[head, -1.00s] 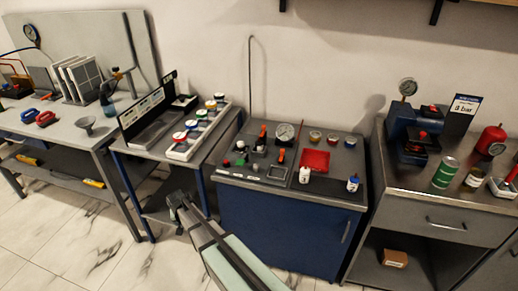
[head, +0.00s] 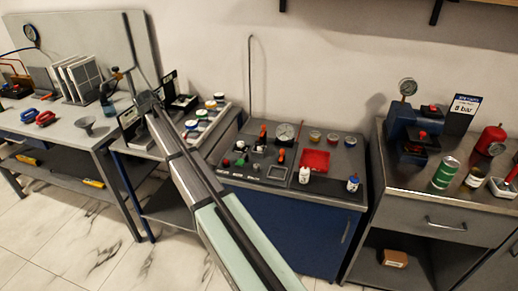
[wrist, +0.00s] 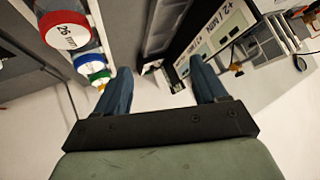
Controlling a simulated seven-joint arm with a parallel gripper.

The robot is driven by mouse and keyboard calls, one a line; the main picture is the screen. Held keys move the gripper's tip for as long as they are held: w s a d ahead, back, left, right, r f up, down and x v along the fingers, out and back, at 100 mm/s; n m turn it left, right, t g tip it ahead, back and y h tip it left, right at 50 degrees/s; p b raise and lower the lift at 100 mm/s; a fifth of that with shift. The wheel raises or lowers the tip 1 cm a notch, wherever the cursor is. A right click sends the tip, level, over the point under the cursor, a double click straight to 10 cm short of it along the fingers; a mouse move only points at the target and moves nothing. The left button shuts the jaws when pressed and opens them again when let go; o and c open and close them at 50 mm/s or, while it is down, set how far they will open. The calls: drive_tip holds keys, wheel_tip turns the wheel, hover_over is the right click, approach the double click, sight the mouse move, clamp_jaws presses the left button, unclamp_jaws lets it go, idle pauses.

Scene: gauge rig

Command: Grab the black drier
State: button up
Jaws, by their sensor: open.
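My gripper (wrist: 162,82) is open in the wrist view, its two blue fingers apart with nothing held between them. In the head view my arm reaches up and left over the small cart (head: 140,142), and its end covers part of the cart's labelled panel. No thing is plainly recognisable as the black drier. A small black item with a pale part (head: 184,101) lies at the cart's back, right of my gripper; I cannot tell whether it is the drier. A dark slotted tray (wrist: 165,28) shows beyond the fingers in the wrist view.
Bottles with coloured caps (head: 205,114) stand on the cart's right; a red-capped one (wrist: 64,30) is close to the left finger. A labelled panel (wrist: 215,38) rises beyond the right finger. A bench (head: 60,130) is left, a blue cabinet (head: 310,235) right.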

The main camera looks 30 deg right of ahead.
drive_tip(key=s+d+g+h, duration=0.1)
drive_tip(key=d, duration=0.8)
drive_tip(key=m+g+h, duration=0.1)
drive_tip(key=m+g, duration=0.2)
drive_tip(key=g, duration=0.3)
approach(259, 138)
drive_tip(key=x, duration=1.2)
drive_tip(key=shift+w+f, duration=0.2)
drive_tip(key=shift+c, duration=0.4)
drive_tip(key=c, duration=1.2)
drive_tip(key=shift+r, duration=0.2)
